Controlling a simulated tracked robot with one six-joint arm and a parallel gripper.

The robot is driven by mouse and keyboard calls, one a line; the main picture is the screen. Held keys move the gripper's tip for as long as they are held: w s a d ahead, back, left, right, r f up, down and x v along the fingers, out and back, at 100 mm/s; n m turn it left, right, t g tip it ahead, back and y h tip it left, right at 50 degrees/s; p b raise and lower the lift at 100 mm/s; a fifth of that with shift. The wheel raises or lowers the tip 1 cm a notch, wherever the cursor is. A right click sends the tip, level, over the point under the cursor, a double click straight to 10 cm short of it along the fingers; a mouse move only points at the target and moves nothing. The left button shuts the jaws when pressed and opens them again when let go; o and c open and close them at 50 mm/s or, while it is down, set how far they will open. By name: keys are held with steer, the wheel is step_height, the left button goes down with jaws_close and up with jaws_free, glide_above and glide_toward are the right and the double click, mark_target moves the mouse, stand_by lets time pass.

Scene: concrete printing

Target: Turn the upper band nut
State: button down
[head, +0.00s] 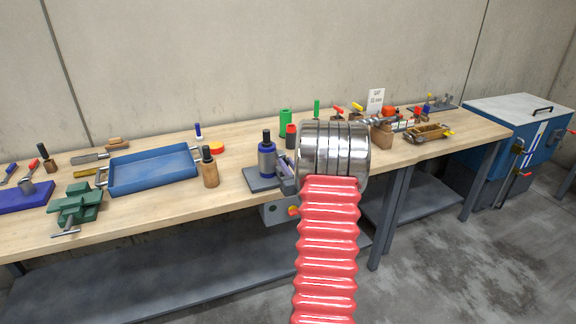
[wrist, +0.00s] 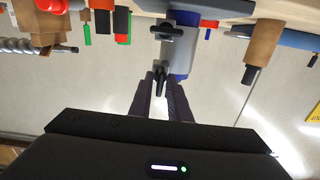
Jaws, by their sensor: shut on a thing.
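In the wrist view, which looks upside down, the cylinder (wrist: 182,55) carries two small black nuts with handles, and the upper band nut (wrist: 161,78) appears lower in the picture. My gripper (wrist: 160,88) has its dark jaws closed around this nut, beside the cylinder. The lower nut (wrist: 169,32) is clear of the jaws. In the head view my gripper (head: 287,180) shows only partly, touching or close to the cylinder's right side.
On the bench, a wooden-bodied tool (head: 210,172), a blue tray (head: 153,172) and a green vise (head: 78,205) lie to the left. A blue cabinet (head: 520,135) stands far right.

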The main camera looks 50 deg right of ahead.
steer(key=n, duration=0.5)
steer(key=shift+s, duration=0.1)
steer(key=n, duration=0.5)
steer(key=shift+f+n, duration=0.1)
steer(key=shift+n, duration=0.2)
steer(key=n, duration=0.3)
steer(key=shift+a+n, duration=0.1)
steer(key=shift+n, duration=0.2)
steer(key=n, duration=0.4)
steer(key=shift+f, duration=0.15)
steer(key=c, duration=1.9)
jaws_free()
steer(key=shift+w, duration=0.2)
steer(key=shift+s, duration=0.1)
